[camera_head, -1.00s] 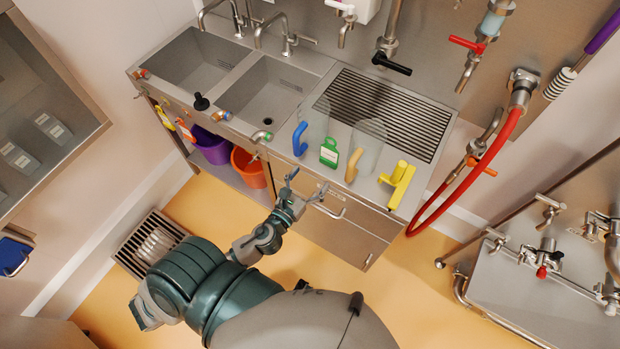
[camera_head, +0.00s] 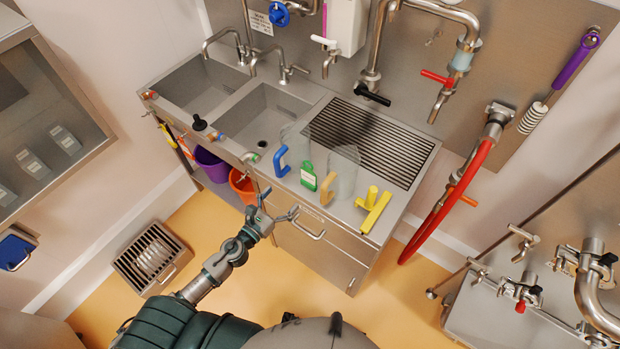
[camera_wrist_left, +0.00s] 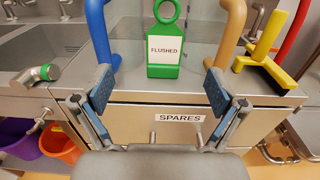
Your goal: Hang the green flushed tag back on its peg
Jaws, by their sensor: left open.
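The green tag (camera_head: 308,177) stands on the counter's front edge between a blue-handled clear jug and a tan-handled clear jug. In the left wrist view the tag (camera_wrist_left: 163,50) is upright, with a ring at its top and a white label reading FLUSHED. My left gripper (camera_head: 281,203) is open and empty in front of the counter, just short of the tag. In the left wrist view the gripper's fingers (camera_wrist_left: 160,88) spread on either side below the tag, not touching it. A yellow tag (camera_head: 167,135) and an orange tag (camera_head: 185,148) hang at the sink's left front. I cannot make out an empty peg.
The blue handle (camera_wrist_left: 100,32) and tan handle (camera_wrist_left: 229,32) flank the tag closely. A yellow tool (camera_head: 374,210) lies to the right. A SPARES drawer (camera_wrist_left: 150,122) is below. Purple (camera_head: 211,163) and orange (camera_head: 243,184) buckets sit under the sink. A red hose (camera_head: 455,200) hangs at right.

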